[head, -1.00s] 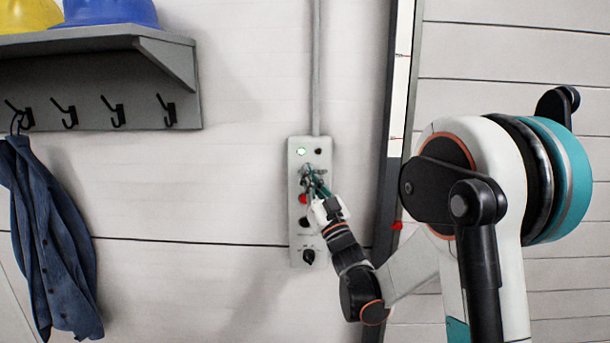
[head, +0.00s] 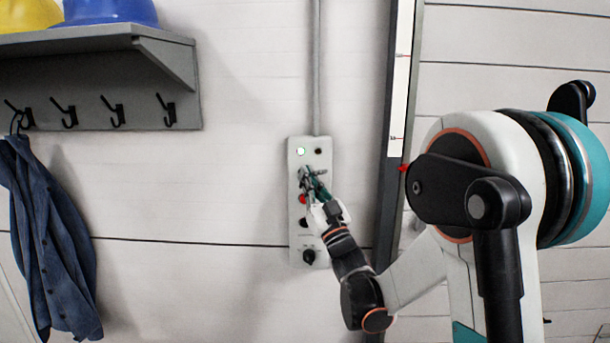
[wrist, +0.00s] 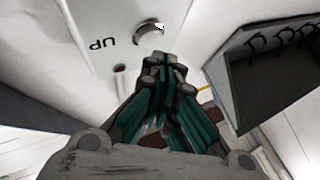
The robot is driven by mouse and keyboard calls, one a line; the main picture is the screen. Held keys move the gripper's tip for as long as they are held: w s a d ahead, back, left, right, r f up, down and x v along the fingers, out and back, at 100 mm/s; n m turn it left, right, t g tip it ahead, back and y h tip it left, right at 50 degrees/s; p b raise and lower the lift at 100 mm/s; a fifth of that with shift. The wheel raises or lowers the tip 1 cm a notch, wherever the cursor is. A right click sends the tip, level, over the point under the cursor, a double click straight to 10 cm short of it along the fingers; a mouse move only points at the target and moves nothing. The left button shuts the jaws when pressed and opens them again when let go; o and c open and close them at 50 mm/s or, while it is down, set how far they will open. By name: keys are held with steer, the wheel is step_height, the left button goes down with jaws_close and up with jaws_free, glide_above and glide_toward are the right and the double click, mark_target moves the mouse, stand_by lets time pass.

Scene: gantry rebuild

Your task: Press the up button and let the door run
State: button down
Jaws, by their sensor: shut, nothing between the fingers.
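A grey shelf with hooks (head: 100,90) is on the wall at left, carrying a yellow helmet (head: 30,15) and a blue one (head: 110,12). A blue shirt (head: 50,240) hangs below. A dark door post (head: 385,210) stands right of the box. The wall between shelf and box is bare.

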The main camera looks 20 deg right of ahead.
steer(key=s, duration=0.1)
steer(key=s+a, duration=0.1)
steer(key=s, duration=0.2)
steer(key=shift+s+a, duration=0.25)
steer(key=shift+s, duration=0.1)
stand_by(0.5)
steer(key=s+f+m+g+h+b, duration=0.1)
steer(key=s+f+g+h, duration=0.1)
steer(key=s+f+g, duration=0.4)
steer(key=s+f+m+g+h+b, duration=0.1)
steer(key=s+f+g, duration=0.4)
steer(key=s+f, duration=0.4)
steer(key=s+f+g+h+b, duration=0.2)
steer(key=s+f+g, duration=0.4)
steer(key=s, duration=1)
steer(key=shift+s+f+m+g+h, duration=0.3)
steer(key=shift+f+m, duration=0.1)
steer(key=shift+f, duration=0.4)
steer(key=shift+w+a, duration=0.1)
steer(key=shift+a, duration=0.15)
